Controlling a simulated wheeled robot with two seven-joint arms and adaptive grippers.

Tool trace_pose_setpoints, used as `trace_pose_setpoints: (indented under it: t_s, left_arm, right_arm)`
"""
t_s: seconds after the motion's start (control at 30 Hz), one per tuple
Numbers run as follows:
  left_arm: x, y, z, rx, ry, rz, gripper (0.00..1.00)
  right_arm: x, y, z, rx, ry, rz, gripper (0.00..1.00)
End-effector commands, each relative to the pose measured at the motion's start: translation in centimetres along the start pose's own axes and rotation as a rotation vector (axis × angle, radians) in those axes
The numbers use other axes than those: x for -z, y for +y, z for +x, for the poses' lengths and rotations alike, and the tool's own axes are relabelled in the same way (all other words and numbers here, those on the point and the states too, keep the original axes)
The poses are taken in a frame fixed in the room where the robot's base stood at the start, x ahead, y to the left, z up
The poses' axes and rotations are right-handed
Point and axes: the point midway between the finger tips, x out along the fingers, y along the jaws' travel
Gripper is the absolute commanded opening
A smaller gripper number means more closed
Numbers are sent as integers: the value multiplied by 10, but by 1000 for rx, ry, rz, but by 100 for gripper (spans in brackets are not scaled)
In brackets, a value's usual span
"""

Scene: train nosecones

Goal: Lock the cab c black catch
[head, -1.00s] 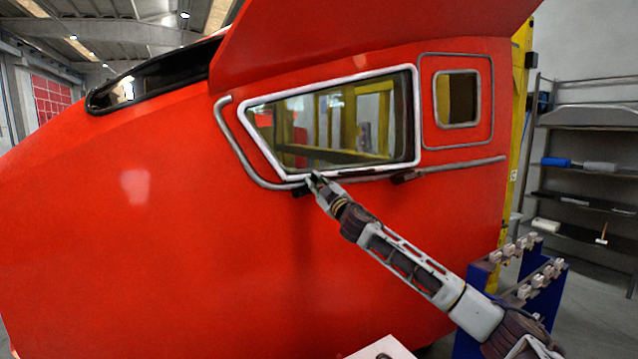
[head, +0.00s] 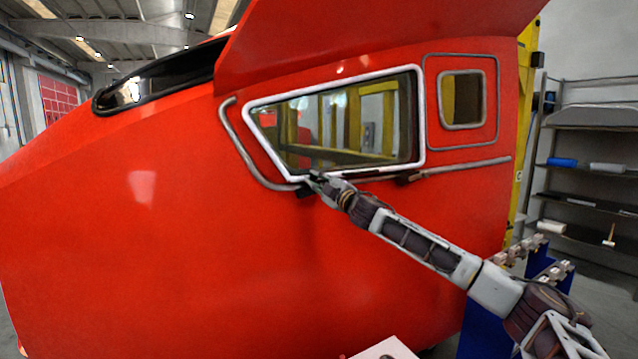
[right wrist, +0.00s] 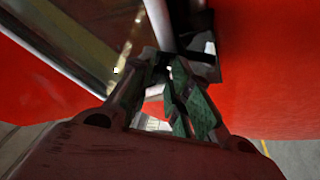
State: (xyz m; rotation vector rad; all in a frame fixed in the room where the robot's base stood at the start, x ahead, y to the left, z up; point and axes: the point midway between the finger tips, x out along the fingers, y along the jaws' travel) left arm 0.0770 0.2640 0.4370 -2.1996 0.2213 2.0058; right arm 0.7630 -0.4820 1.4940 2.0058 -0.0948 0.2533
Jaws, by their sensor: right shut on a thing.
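The red cab (head: 160,240) fills the middle of the head view, with a white-framed side window (head: 340,120). A black catch (head: 303,191) sits at the window frame's lower left corner. My right gripper (head: 314,179) is at this catch and shut on it. In the right wrist view the black catch (right wrist: 202,45) lies just beyond my right gripper's fingertips (right wrist: 168,66), beside the window frame. The fingers hide part of the contact, and the catch's exact position is hard to tell. My left gripper is not in view.
A grey handrail (head: 240,150) curves around the window's left side. Another dark catch (head: 408,179) is under the window's right end, by a grey rail (head: 465,167). A blue rack (head: 482,335) with pale parts stands at the lower right. Shelves (head: 590,160) stand behind.

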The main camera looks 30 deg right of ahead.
Motion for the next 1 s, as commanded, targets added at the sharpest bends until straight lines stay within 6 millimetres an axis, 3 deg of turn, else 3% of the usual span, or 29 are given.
trace_pose_setpoints:
  t_s: [1.0]
  left_arm:
    - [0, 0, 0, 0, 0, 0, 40]
  right_arm:
    - [11, -1, 6, 130, 33, -235, 0]
